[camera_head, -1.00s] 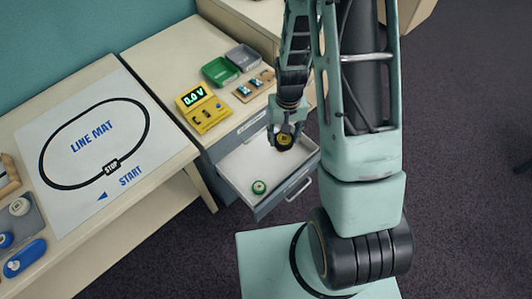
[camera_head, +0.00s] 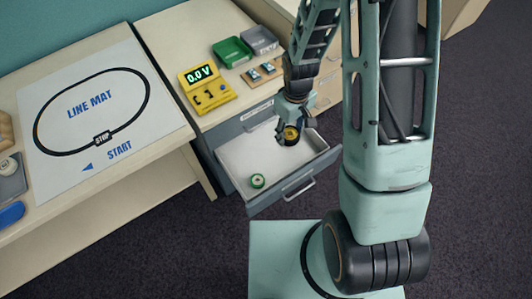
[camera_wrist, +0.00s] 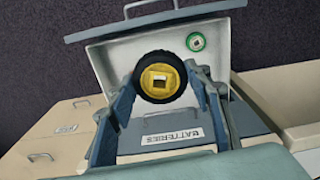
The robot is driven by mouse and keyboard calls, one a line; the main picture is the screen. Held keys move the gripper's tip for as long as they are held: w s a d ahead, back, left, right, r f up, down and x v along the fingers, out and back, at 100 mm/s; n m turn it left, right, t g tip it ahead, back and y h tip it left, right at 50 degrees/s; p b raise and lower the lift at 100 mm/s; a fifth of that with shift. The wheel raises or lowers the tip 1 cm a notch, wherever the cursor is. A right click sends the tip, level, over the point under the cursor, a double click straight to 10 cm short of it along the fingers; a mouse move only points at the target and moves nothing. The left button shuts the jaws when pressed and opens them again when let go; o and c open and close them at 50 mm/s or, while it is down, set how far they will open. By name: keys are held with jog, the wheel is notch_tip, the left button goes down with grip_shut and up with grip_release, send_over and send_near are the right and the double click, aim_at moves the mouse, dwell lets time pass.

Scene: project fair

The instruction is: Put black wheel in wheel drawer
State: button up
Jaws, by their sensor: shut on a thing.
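My gripper (camera_head: 292,128) is shut on the black wheel (camera_head: 291,136), which has a yellow hub. In the wrist view the black wheel (camera_wrist: 163,77) sits between the two fingers. It is over the open drawer (camera_head: 240,160); its exact height above the drawer floor is hard to judge. The drawer is white inside with a grey front and a bar handle. A small green-rimmed wheel (camera_head: 258,181) lies in it, and it also shows in the wrist view (camera_wrist: 196,42). The open drawer's own label is not visible. A closed drawer above it carries a "BATTERIES" label (camera_wrist: 172,136).
On the cabinet top are a yellow meter (camera_head: 205,87), a green tray (camera_head: 232,51), a grey tray (camera_head: 260,40) and a small board (camera_head: 262,72). A table with a line mat (camera_head: 90,110) stands to the left. The drawer's left part is mostly clear.

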jog(key=s+a+f+n+b, duration=0.3)
jog(key=a+f+n+b, duration=1.1)
jog(key=f+n+b, duration=0.45)
jog(key=n+b, duration=0.3)
jog(key=b, duration=0.2)
send_over(276, 163)
jog(key=f, duration=0.4)
jog(key=a+f, duration=0.1)
jog(key=f, duration=0.2)
jog(key=shift+s+f, duration=0.1)
jog(key=shift+s, duration=0.3)
jog(key=shift+w+d+f, duration=0.25)
jog(key=shift+d+f, duration=0.1)
jog(key=shift+f, duration=0.05)
jog(key=shift+f+b, duration=0.95)
jog(key=shift+f, duration=0.65)
